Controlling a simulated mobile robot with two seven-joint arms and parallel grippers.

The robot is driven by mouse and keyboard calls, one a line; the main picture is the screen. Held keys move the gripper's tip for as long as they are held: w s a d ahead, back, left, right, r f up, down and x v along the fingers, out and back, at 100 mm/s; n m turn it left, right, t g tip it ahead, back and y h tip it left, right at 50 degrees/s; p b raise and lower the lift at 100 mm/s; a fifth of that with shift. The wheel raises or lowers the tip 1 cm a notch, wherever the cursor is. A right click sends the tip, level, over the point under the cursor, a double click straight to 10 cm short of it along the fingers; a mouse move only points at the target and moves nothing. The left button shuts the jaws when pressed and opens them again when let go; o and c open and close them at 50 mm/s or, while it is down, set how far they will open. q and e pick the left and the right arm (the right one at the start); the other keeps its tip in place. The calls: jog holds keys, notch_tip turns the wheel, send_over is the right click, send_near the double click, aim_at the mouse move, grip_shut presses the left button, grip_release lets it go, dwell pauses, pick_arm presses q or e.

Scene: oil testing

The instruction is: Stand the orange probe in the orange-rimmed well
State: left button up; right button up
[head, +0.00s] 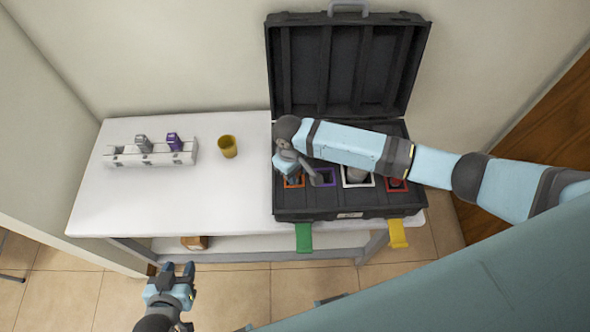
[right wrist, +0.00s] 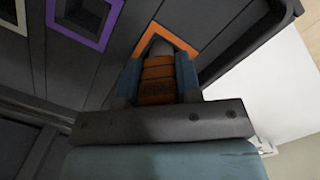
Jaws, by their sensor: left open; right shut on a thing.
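My right gripper (head: 287,170) is over the left end of the open black case. In the right wrist view it is shut on the orange-banded probe (right wrist: 158,75), between its two blue fingers. The probe's grey end lies against the opening of the orange-rimmed well (right wrist: 187,40). I cannot tell how far it reaches into the well. In the head view the orange rim (head: 294,183) is partly hidden by the gripper, and the probe is not clearly seen. My left gripper (head: 180,268) is open and empty, in front of the table.
The black case (head: 345,207) also has purple-rimmed (head: 325,183), white-rimmed and red-rimmed wells. A white rack (head: 118,160) with grey and purple pieces and a yellow cup (head: 228,147) stand on the white table (head: 150,205). The table's front left is clear.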

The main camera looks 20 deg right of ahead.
jog(key=shift+p, duration=0.3)
jog(key=shift+f, duration=0.6)
dwell(0.4)
jog(key=o, duration=0.7)
jog(key=shift+c, duration=0.2)
jog(key=r+p, duration=0.3)
jog(key=r, duration=0.1)
jog(key=r+p, duration=0.2)
jog(key=shift+w+a+p, duration=0.15)
jog(key=shift+w+p, duration=0.15)
jog(key=shift+w+a+r, duration=0.1)
jog(key=shift+w+r, duration=0.1)
jog(key=shift+r, duration=1.2)
jog(key=shift+w+r, duration=0.1)
jog(key=shift+r, duration=0.95)
